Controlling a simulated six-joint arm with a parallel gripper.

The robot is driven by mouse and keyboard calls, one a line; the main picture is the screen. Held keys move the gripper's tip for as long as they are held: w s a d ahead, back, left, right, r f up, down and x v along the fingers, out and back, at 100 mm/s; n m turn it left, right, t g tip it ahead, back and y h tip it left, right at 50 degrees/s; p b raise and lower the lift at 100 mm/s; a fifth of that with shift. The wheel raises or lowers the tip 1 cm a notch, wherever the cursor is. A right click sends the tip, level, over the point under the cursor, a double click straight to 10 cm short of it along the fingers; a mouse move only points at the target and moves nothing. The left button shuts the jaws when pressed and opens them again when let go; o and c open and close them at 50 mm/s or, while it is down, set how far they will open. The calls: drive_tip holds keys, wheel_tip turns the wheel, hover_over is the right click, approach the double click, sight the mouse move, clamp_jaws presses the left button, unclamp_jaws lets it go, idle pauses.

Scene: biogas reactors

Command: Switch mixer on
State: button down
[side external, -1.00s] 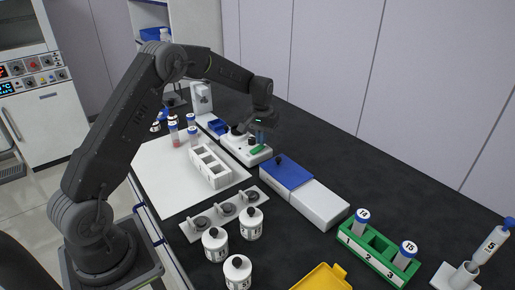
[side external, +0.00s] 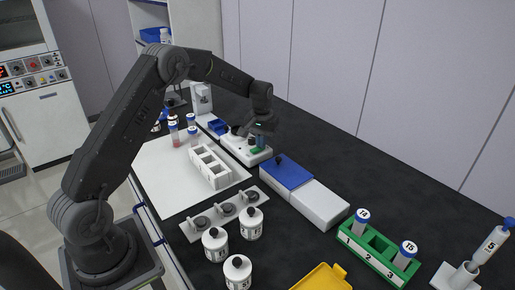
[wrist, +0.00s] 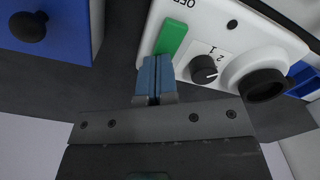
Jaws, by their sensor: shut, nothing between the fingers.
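The mixer (side external: 236,149) is a white box standing on the dark bench beyond the white rack. In the wrist view its panel (wrist: 222,38) shows a green rocker switch (wrist: 171,37), an "OFF" mark, a small black knob (wrist: 204,69) marked 1 and 2, and a dark round cup holder (wrist: 264,78). My gripper (wrist: 154,72) is shut and empty, its blue fingertips overlapping the lower end of the green switch in the wrist view. Whether they touch it I cannot tell. In the side view my gripper (side external: 260,143) is over the mixer's right end, partly hiding the switch.
A box with a blue lid and black knob (side external: 286,171) stands close on the near right of the mixer. A white rack (side external: 209,166) is nearer on the white mat. Capped tubes (side external: 174,133) stand left. A green rack (side external: 378,252) is at the front right.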

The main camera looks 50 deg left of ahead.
drive_tip(key=shift+f, duration=0.1)
drive_tip(key=shift+r, duration=3.5)
drive_tip(key=shift+d+r, duration=0.1)
drive_tip(key=shift+r, duration=0.05)
drive_tip(key=s+d+r+m+t, duration=0.3)
drive_tip(key=s+d+r, duration=0.8)
drive_tip(key=s+r, duration=0.3)
drive_tip(key=s+d+f+m+t, duration=0.1)
drive_tip(key=s+d, duration=0.2)
drive_tip(key=s, duration=0.6)
drive_tip(key=s+d+m+t, duration=0.1)
drive_tip(key=s+d, duration=0.3)
drive_tip(key=s, duration=0.4)
drive_tip(key=shift+s+f+m+t, duration=0.3)
drive_tip(key=shift+s+f+m, duration=0.1)
drive_tip(key=shift+m, duration=0.1)
